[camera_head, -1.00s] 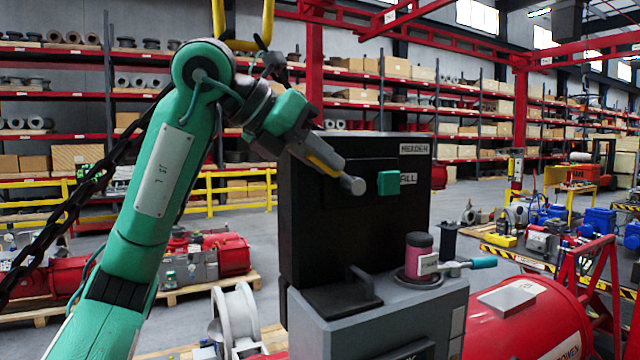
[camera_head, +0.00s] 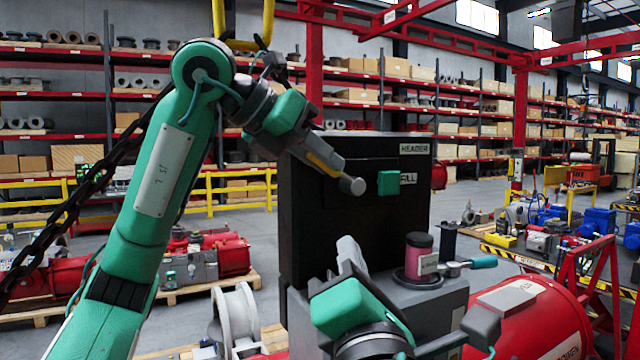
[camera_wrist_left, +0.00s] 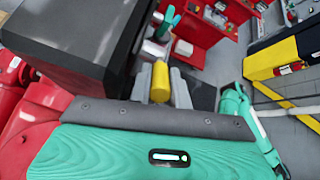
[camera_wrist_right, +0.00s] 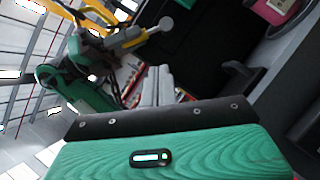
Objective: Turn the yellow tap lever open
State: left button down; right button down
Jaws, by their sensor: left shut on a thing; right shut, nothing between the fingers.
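The yellow tap lever (camera_head: 322,164) is at the front of the black cabinet (camera_head: 300,225), slanting down to the right to a round grey end. My left gripper (camera_head: 328,160) is shut on it. In the left wrist view the yellow lever (camera_wrist_left: 160,82) sits between the two grey fingers, and its far part is hidden. My right gripper (camera_head: 350,252) is lower, in front of the cabinet, with its fingers together and empty. The right wrist view shows the shut fingers (camera_wrist_right: 157,86) apart from the yellow lever (camera_wrist_right: 132,38).
A teal block (camera_head: 388,183) is on the cabinet face beside HEADER and partly covered FILL labels. A pink can (camera_head: 418,255) and a teal-handled lever (camera_head: 482,262) are on the grey ledge to the right. A black chain (camera_head: 60,222) hangs at left, behind my left arm.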

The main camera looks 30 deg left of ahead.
pick_arm(q)
jog(key=shift+r, duration=0.1)
pick_arm(e)
jog(key=s+a+n+y, duration=0.1)
jog(key=s+a+n, duration=0.1)
jog(key=s+n, duration=0.15)
jog(key=d+r+x, duration=0.1)
jog(key=r+x, duration=0.1)
jog(key=x, duration=1)
jog(key=shift+d+g, duration=0.25)
jog(key=shift+g, duration=0.15)
jog(key=shift+r, duration=0.2)
